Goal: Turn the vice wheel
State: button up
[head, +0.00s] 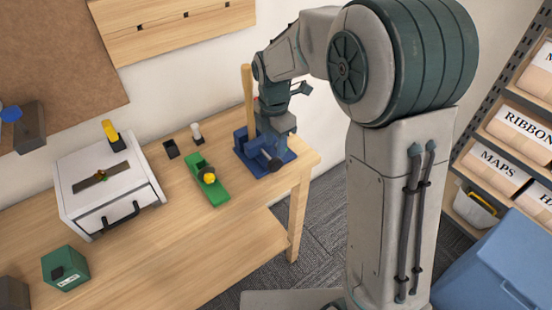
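The blue vice (247,160) stands on the workbench (165,250) near its right end. A dark round knob or wheel (275,165) shows on the vice's front side; its exact shape is too small to tell. My gripper (276,108) is at the end of the arm, low over the back of the vice. Its fingers are hidden or too small to make out, so I cannot tell whether they touch the vice or are open. A pale wooden rod (248,98) stands upright beside the gripper, at the vice's left rear.
A green block with a yellow knob (208,179) lies left of the vice. A white drawer box (110,190) and a green box (65,268) are further left. Small dark (171,149) and white-topped (197,132) pieces stand behind. Shelves (520,130) and a blue bin (500,265) are right.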

aim_at(276, 159)
notch_tip(276, 159, down, 7)
jog(key=shift+s+d, duration=0.1)
dwell(0.3)
grip_shut()
